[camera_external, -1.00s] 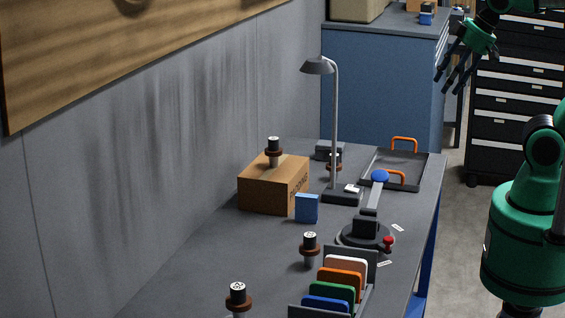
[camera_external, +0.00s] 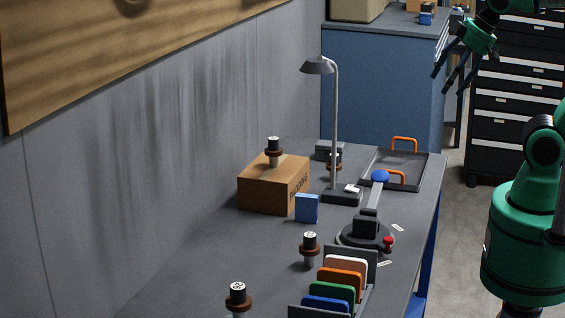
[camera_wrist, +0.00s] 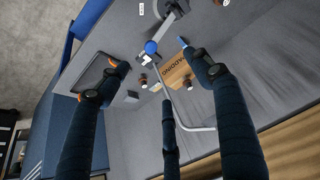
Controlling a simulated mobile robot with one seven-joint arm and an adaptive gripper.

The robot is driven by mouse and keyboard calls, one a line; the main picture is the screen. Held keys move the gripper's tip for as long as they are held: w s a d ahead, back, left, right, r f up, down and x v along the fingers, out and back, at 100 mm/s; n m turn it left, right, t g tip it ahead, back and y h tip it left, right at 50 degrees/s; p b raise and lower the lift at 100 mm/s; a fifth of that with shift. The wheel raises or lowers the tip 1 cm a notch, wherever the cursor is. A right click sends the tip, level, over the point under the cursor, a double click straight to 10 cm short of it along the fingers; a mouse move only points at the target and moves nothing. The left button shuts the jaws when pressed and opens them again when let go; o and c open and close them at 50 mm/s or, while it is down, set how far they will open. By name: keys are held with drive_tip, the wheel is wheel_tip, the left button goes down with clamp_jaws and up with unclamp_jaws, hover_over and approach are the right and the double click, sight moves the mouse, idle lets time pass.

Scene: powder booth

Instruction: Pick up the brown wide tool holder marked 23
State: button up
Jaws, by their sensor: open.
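One is on the cardboard box (camera_external: 274,148), one is partly hidden behind the lamp post (camera_external: 335,163), one is near the card rack (camera_external: 310,246), and one is at the front edge of the picture (camera_external: 238,297). White marks on the tops are too small to read, so I cannot tell which is 23. My gripper (camera_external: 456,72) is open and empty, high above the floor beyond the bench's right side. Its spread fingers fill the wrist view (camera_wrist: 155,68).
A desk lamp (camera_external: 335,120) rises mid-bench beside the cardboard box (camera_external: 262,190) and a blue block (camera_external: 307,208). A tray with orange handles (camera_external: 424,170), a fixture with a red knob (camera_external: 365,234) and a rack of coloured plates (camera_external: 365,255) stand on the right. The left bench surface is clear.

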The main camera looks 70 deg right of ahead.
drive_tip(key=shift+w, duration=0.1)
drive_tip(key=m+g+p, duration=0.2)
drive_tip(key=g+p, duration=0.2)
drive_tip(key=g, duration=0.2)
hover_over(310, 235)
wheel_tip(310, 235, down, 25)
drive_tip(key=shift+d, duration=0.15)
drive_tip(key=shift+f, duration=0.1)
drive_tip(key=shift+f+b, duration=0.3)
drive_tip(key=shift+f, duration=3.85)
